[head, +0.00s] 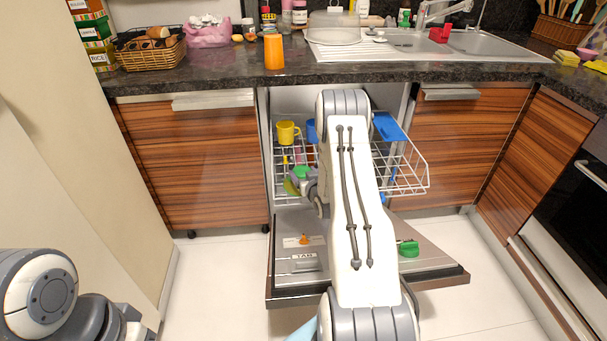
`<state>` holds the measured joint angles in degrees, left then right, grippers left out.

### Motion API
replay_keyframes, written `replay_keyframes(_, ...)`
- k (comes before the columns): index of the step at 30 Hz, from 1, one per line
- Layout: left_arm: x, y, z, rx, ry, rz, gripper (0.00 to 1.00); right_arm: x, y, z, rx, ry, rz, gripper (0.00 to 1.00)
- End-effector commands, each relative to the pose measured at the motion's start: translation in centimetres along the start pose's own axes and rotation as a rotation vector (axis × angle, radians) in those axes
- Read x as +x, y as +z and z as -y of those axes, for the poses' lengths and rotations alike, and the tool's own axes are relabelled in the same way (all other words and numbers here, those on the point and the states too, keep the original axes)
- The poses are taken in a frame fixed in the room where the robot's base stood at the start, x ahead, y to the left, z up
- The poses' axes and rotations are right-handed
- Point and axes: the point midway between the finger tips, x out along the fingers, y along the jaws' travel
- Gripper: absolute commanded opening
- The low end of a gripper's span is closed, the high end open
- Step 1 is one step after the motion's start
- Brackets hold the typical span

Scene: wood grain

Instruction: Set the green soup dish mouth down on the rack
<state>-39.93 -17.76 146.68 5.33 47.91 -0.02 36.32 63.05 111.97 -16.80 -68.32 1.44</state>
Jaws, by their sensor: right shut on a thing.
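The green soup dish (302,172) shows as a small bright green patch at my right gripper, over the left part of the pulled-out dishwasher rack (408,172). My right gripper (297,181) is shut on it; the fingers are small and partly hidden. The dish's tilt, and whether it touches the rack, I cannot tell. My right arm covers the middle of the rack. My left arm shows at the lower left, but its gripper is out of view.
A yellow cup (288,132) and a blue item (380,125) are in the rack. An olive-green item (289,187) is beside the gripper. The open dishwasher door (292,262) carries an orange item (304,240) and a green item (408,249). Floor is clear at both sides.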

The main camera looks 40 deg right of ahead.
Motion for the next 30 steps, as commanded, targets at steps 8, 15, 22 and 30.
replay_keyframes(8,0.1,0.0,0.0,0.000,0.000,0.000,1.00,0.0,0.1,0.0,0.000,0.000,0.000,1.00)
replay_keyframes(15,-0.4,0.0,0.0,0.000,0.000,0.000,1.00,-1.5,-0.2,0.0,0.001,0.001,0.003,1.00)
replay_keyframes(22,-0.9,-0.1,-0.1,0.000,0.000,0.000,1.00,-6.5,-0.2,-0.1,0.003,0.002,0.004,1.00)
replay_keyframes(30,-1.1,-0.1,-0.1,0.000,0.000,0.000,1.00,-11.0,-0.1,0.0,0.001,0.000,0.003,1.00)
